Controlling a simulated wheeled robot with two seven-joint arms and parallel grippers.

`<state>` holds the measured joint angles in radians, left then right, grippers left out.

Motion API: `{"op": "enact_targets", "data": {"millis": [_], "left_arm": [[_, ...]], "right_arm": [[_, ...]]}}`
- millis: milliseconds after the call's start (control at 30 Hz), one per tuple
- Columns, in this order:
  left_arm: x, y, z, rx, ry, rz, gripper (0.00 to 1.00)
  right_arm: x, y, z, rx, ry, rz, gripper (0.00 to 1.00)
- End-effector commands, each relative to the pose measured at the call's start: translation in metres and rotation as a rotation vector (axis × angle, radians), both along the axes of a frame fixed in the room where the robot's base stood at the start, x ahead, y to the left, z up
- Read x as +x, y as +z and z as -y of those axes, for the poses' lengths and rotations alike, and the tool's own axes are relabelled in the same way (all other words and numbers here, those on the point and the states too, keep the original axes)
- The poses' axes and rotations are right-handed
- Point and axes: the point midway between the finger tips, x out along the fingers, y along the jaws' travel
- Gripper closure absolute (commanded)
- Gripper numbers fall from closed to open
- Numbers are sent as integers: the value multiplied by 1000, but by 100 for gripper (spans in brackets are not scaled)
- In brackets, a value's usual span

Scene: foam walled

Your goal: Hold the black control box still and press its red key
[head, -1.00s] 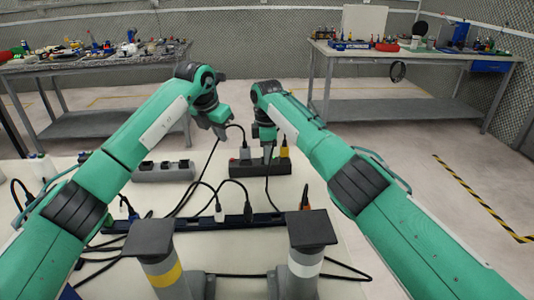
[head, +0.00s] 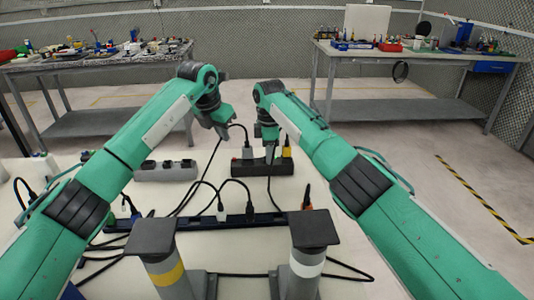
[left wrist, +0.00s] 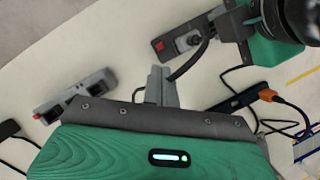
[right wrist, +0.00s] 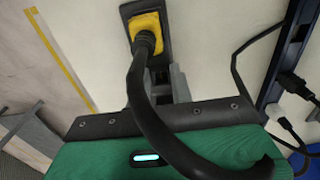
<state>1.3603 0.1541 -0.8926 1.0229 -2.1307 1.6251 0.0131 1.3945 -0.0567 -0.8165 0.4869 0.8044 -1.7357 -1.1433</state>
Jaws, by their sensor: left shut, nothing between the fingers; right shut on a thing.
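The black control box (head: 250,168) is a long strip on the white table, with a grey plug and a yellow plug standing in it. Its red key (left wrist: 159,46) shows at one end in the left wrist view. My right gripper (head: 270,158) is shut on the box between the two plugs; in the right wrist view its fingers (right wrist: 162,84) sit beside the yellow plug (right wrist: 146,28). My left gripper (head: 228,137) is shut and empty, above and a little left of the box's red end. Its closed fingertips (left wrist: 161,72) point beside the box, apart from it.
A grey socket strip (head: 165,171) lies left of the box. A long dark strip (head: 190,224) with several cables crosses the table nearer to me. A black cable (right wrist: 150,100) arches close past my right fingers.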

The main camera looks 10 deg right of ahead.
Motion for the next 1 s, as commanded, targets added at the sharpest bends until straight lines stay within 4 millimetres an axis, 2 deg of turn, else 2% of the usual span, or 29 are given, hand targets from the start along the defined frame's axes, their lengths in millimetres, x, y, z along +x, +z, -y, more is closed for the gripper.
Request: {"op": "enact_targets", "data": {"millis": [167, 333, 533, 700, 1000], "left_arm": [[8, 5, 0, 21, -65, 107, 100], [20, 13, 5, 70, -219, 322, 100], [23, 18, 15, 122, -387, 514, 100], [22, 18, 19, 140, -448, 579, 100], [22, 18, 19, 140, -452, 582, 100]], "right_arm": [[0, 1, 0, 0, 0, 1, 100], [0, 0, 0, 0, 0, 1, 100], [0, 0, 0, 0, 0, 1, 100], [0, 0, 0, 0, 0, 1, 100], [0, 0, 0, 0, 0, 1, 100]]}}
